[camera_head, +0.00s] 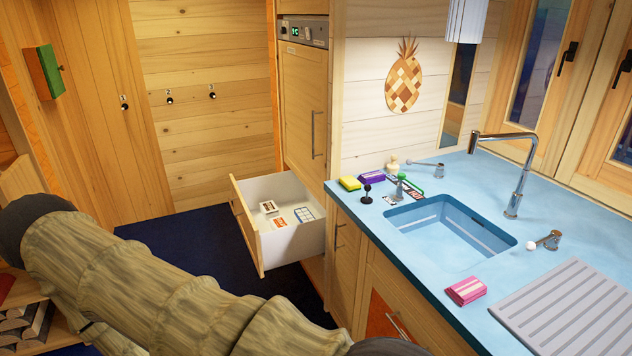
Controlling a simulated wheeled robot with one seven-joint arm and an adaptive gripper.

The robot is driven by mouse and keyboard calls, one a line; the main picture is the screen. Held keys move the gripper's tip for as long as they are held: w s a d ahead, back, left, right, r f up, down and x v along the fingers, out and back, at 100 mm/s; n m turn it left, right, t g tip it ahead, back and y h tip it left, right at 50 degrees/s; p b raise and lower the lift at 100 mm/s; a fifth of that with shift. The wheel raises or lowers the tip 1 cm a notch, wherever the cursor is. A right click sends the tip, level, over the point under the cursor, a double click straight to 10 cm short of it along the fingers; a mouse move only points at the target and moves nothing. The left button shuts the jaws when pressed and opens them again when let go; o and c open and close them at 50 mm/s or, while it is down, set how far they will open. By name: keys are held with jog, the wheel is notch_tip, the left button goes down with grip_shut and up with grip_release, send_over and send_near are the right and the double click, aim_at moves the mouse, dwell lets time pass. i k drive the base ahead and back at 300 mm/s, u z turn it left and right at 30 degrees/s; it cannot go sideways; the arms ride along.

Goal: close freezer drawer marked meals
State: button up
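A drawer (291,243) with a wooden front and white inner walls stands pulled out below a tall wood-fronted appliance (304,100) with a small lit display. The drawer holds a few small flat packs, including one white pack with an orange-red label (269,207) and a white and blue grid-like piece (304,214). The drawer front (245,225) faces left, and I cannot read any marking on it. My arm crosses the lower left, in front of the drawer and apart from it in the picture. My gripper is not in view.
A blue counter (430,270) with a sink (450,228), a tap (515,180) and small items runs along the right. Firewood (22,325) lies at the lower left. Dark blue floor (185,245) is clear left of the drawer. A wooden wall with hooks (170,97) stands behind.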

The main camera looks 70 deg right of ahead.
aim_at(270, 249)
jog(key=z, duration=0.55)
jog(key=i, duration=0.95)
jog(key=z, duration=1.4)
